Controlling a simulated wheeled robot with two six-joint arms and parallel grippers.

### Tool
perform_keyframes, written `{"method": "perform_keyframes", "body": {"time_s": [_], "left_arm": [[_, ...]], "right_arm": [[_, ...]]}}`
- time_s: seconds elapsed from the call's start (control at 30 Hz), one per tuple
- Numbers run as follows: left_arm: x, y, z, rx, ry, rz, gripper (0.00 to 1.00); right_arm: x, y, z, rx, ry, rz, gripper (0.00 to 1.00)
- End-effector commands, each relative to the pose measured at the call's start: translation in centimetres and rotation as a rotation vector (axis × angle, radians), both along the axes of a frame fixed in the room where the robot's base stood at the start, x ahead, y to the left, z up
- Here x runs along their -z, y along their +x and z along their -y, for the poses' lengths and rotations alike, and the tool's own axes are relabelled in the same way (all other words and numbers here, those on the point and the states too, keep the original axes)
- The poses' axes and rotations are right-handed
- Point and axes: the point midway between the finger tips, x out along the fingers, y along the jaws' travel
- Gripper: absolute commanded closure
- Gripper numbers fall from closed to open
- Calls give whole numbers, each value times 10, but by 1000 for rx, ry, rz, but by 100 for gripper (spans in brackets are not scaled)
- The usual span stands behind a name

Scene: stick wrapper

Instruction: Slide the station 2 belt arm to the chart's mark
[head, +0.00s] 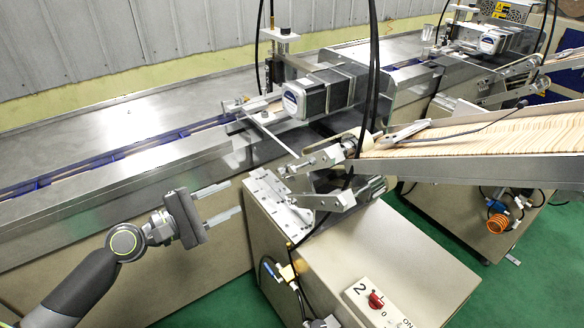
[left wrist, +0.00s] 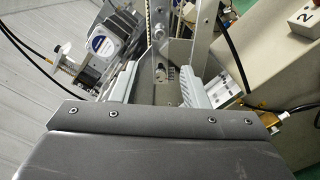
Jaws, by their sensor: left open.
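My left gripper (head: 224,202) is open and empty in the head view, left of the station 2 feeder and in front of the conveyor's side. In the left wrist view its two fingers (left wrist: 157,85) stand wide apart, with metal station parts showing beyond and between them. The station 2 belt arm seems to be the metal arm (head: 322,160) at the lower end of the stick-filled chute (head: 480,140); I cannot be sure which part slides. A slotted metal plate (head: 272,195) sits on the cabinet just right of the fingers. The chart and its mark cannot be made out. My right gripper is not in view.
The station 2 cabinet (head: 395,252) carries a red switch (head: 376,300) on a panel marked 2. A motor block (head: 325,92) stands above the conveyor (head: 110,178). Black cables (head: 373,70) hang near the arm. Open green floor (head: 190,305) lies below the gripper.

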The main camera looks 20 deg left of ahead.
Motion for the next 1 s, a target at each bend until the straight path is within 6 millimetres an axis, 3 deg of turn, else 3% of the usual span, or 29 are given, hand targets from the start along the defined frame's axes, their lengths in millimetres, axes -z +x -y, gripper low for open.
{"method": "perform_keyframes", "body": {"time_s": [0.47,1.0], "left_arm": [[-3,42,33,-3,-7,2,59],[-2,118,92,-1,-3,0,59]], "right_arm": [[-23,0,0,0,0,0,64],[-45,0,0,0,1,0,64]]}}
